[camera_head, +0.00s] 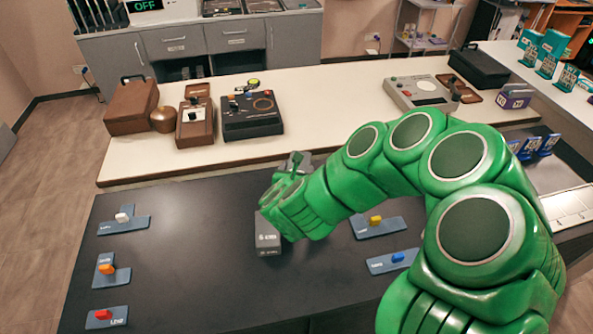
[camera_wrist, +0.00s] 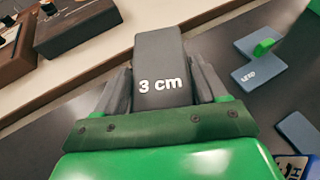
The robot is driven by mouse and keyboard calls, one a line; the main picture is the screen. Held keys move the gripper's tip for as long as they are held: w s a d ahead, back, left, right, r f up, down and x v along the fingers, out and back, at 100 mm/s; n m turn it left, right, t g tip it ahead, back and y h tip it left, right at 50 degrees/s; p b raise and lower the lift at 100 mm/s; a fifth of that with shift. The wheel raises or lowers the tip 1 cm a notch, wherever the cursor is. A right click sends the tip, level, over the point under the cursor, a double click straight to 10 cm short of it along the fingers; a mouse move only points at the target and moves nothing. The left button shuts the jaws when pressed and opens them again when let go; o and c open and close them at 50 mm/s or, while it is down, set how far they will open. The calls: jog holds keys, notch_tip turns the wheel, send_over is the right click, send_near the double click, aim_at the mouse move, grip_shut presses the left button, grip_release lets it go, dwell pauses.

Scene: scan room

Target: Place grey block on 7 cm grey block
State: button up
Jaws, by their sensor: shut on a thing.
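My gripper (camera_head: 292,172) is above the dark table, near its back edge. In the wrist view its fingers (camera_wrist: 161,90) are shut on a grey block (camera_wrist: 160,62) marked "3 cm". A small grey part of the held block (camera_head: 299,160) shows above my gripper in the head view. Another grey block (camera_head: 267,232) stands on the dark table, just below and left of my gripper in the picture. Its label is too small to read surely, and my arm hides part of its right side. This second block does not show in the wrist view.
Blue-grey plates with coloured pieces lie on the dark table (camera_head: 190,250): white (camera_head: 122,217), orange (camera_head: 108,270) and red (camera_head: 103,315) at left, yellow (camera_head: 376,221) and blue (camera_head: 398,257) at right. A cream counter (camera_head: 330,95) behind bears a brown case (camera_head: 131,106) and consoles.

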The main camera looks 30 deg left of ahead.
jog(key=shift+f, duration=0.1)
jog(key=o, duration=1)
jog(key=shift+o, duration=0.2)
jog(key=shift+r, duration=0.2)
jog(key=s+d+r, duration=0.1)
jog(key=s+r, duration=0.3)
jog(key=r, duration=0.4)
jog(key=shift+s+d+r, duration=0.15)
jog(key=shift+d+r, duration=0.2)
jog(key=shift+r, duration=0.05)
